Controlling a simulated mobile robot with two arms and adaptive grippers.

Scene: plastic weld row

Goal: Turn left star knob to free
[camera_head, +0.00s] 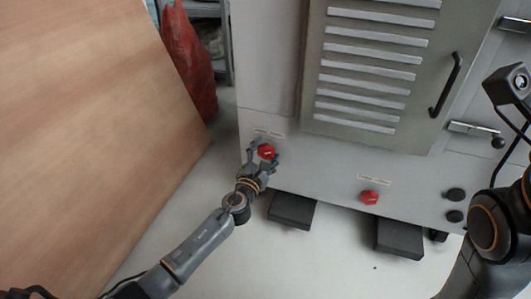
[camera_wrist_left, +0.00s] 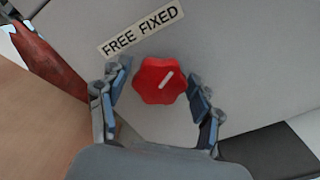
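The left star knob (camera_head: 266,151) is red and sits low on the left of the grey machine front. My right gripper is not in view.
A second red star knob (camera_head: 369,197) with its own label is to the right. A louvred door (camera_head: 375,60) with a black handle (camera_head: 446,84) is above. Dark feet (camera_head: 292,210) stick out below. A wooden panel (camera_head: 80,120) and a red wrapped object (camera_head: 190,65) stand left.

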